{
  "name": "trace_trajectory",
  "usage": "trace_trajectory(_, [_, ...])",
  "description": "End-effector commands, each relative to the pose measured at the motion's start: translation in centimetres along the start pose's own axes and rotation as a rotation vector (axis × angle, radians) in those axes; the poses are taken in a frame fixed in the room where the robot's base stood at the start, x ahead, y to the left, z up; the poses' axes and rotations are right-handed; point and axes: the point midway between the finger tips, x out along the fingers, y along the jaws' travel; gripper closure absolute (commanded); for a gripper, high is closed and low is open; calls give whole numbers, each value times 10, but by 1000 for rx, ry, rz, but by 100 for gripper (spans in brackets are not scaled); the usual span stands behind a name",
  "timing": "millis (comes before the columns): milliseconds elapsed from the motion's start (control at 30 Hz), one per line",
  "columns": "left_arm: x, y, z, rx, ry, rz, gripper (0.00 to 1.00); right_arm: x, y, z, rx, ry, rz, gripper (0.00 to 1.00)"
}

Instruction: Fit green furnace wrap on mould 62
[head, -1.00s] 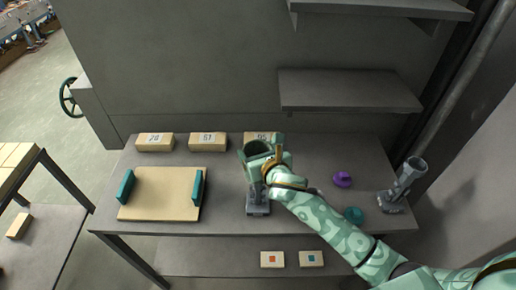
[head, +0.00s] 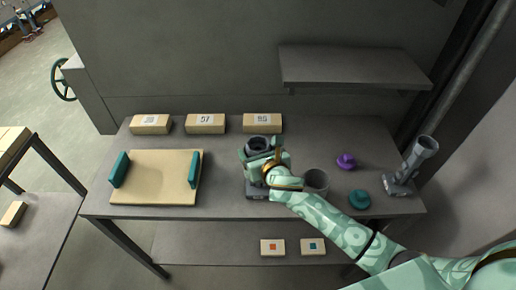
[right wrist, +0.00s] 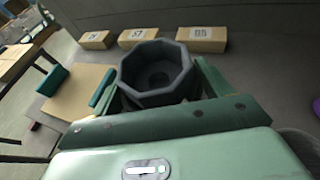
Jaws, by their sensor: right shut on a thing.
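My right gripper (head: 262,158) is shut on a dark grey octagonal cup (head: 257,144) above the middle of the table. In the right wrist view this cup (right wrist: 156,72) is open at the top, with green fingers at both sides. A grey foot (head: 254,190) shows under the gripper. I cannot tell whether the cup rests on it. No number is readable on the cup. I cannot make out a separate green wrap. A purple knobbed piece (head: 346,161) and a teal one (head: 359,198) lie to the right. My left gripper is not in view.
A grey round cup (head: 316,179) stands just right of the gripper. A tilted grey tube on a foot (head: 421,158) stands at the right end. A beige board (head: 155,178) with teal sides is at left. Several numbered blocks (head: 205,123) line the back. Marked cards (head: 272,247) lie below.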

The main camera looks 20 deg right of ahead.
Motion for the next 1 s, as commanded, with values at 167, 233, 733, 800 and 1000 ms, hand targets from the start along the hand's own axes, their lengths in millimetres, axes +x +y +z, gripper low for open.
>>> trace_trajectory(167, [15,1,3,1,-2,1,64,7,0,-19,0,1,0,45])
trace_trajectory(233, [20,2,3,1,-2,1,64,10,0,-26,-1,1,-1,45])
trace_trajectory(733, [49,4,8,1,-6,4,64,24,0,-64,0,0,0,45])
trace_trajectory(800, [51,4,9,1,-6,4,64,24,0,-66,-1,0,0,45])
trace_trajectory(1000, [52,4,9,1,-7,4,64,25,0,-69,-2,-1,0,45])
